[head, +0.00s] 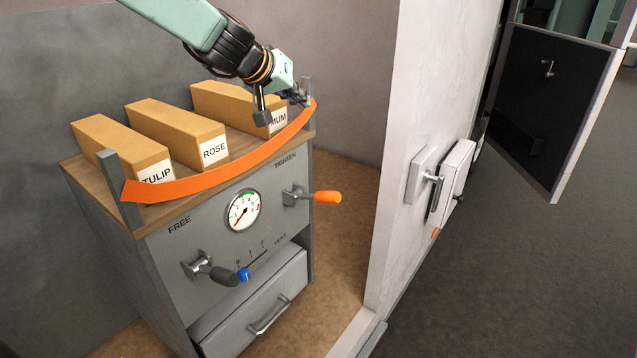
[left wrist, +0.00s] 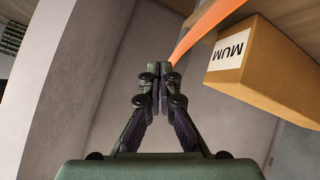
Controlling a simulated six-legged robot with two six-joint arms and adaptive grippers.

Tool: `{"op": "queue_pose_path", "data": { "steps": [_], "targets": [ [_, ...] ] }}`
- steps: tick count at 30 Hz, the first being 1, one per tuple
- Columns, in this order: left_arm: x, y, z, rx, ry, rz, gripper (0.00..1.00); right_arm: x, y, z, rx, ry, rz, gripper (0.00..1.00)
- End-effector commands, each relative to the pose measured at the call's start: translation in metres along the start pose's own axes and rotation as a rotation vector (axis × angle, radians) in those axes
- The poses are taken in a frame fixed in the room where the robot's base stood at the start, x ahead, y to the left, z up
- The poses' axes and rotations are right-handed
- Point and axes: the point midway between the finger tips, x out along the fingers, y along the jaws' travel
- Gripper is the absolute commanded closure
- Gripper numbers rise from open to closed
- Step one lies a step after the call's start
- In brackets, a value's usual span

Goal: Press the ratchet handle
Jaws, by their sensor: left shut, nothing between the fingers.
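The ratchet handle is an orange-gripped lever (head: 327,197) sticking out to the right from a metal mount under the word TIGHTEN on the grey cabinet front (head: 185,240). An orange strap (head: 225,180) spans the top front edge between two grey posts and sags a little. My left gripper (head: 302,99) is near the right post, above and apart from the handle. Its fingers are shut and empty, also in the left wrist view (left wrist: 162,70), where the strap passes just beyond the tips. The handle is not in the left wrist view. My right gripper is not in view.
Boxes TULIP (head: 120,150), ROSE (head: 178,132) and MUM (head: 225,103) stand behind the strap. A round gauge (head: 243,211), a dark-handled lever (head: 222,275) under FREE, and a drawer (head: 260,310) are on the front. A white wall (head: 420,90) stands to the right.

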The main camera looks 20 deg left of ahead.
Motion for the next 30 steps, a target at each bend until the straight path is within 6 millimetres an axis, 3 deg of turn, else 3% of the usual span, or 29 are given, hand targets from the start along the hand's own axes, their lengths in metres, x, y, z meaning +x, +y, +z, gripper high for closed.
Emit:
{"op": "queue_pose_path", "data": {
  "steps": [12, 30],
  "targets": [
    [-0.014, -0.018, 0.068, 0.174, -0.329, 0.202, 1.00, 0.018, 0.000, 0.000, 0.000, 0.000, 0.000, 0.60],
    [-0.013, -0.021, 0.080, 0.194, -0.380, 0.218, 1.00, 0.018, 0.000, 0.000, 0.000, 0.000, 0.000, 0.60]
  ]
}}
